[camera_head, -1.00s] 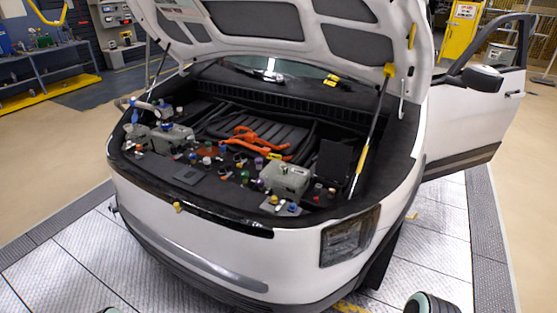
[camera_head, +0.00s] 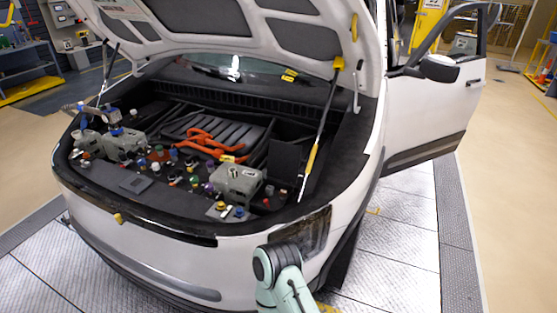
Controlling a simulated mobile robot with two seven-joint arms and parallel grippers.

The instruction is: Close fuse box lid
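The white car's engine bay is open. A dark flat panel (camera_head: 285,161) stands upright at the right side of the bay, behind a grey box-shaped reservoir (camera_head: 236,183). It looks like the raised fuse box lid, but the box beneath it is hidden. One pale green arm of mine shows at the bottom centre, in front of the headlight; I cannot make out a gripper on it. Neither gripper is in view.
The raised hood (camera_head: 215,28) hangs over the bay, with a prop strut (camera_head: 319,140) just right of the dark panel. Several coloured caps crowd the front of the bay. An open car door (camera_head: 436,105) stands at the right.

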